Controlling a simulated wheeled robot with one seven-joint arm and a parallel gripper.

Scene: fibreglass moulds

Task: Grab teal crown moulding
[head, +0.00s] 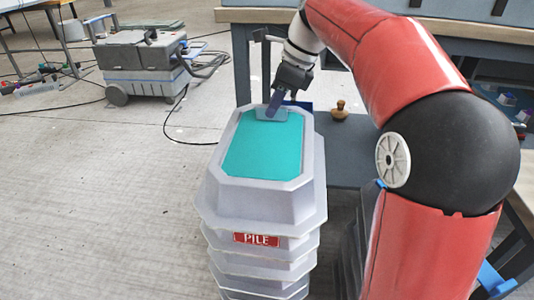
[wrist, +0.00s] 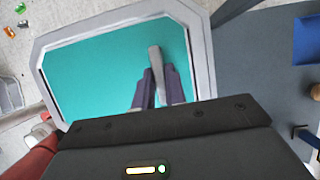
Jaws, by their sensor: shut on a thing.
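The teal crown moulding (head: 262,150) is a flat teal panel with cut corners, framed by the grey rim of the top mould in a stack (head: 290,195). A red PILE label (head: 257,240) is on the stack's front. My gripper (head: 274,106) reaches down to the far end of the teal panel. In the wrist view, my gripper (wrist: 156,88) is shut on a thin grey upright tab (wrist: 156,62) that stands on the teal moulding (wrist: 90,75). The moulding appears to lie level in the rim. The lower part of the tab is partly hidden by the fingers.
A workbench (head: 240,60) stands behind the stack, with a wooden knob-shaped item (head: 340,110) on its lower shelf. A wheeled grey machine (head: 145,65) with hoses stands at the back left.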

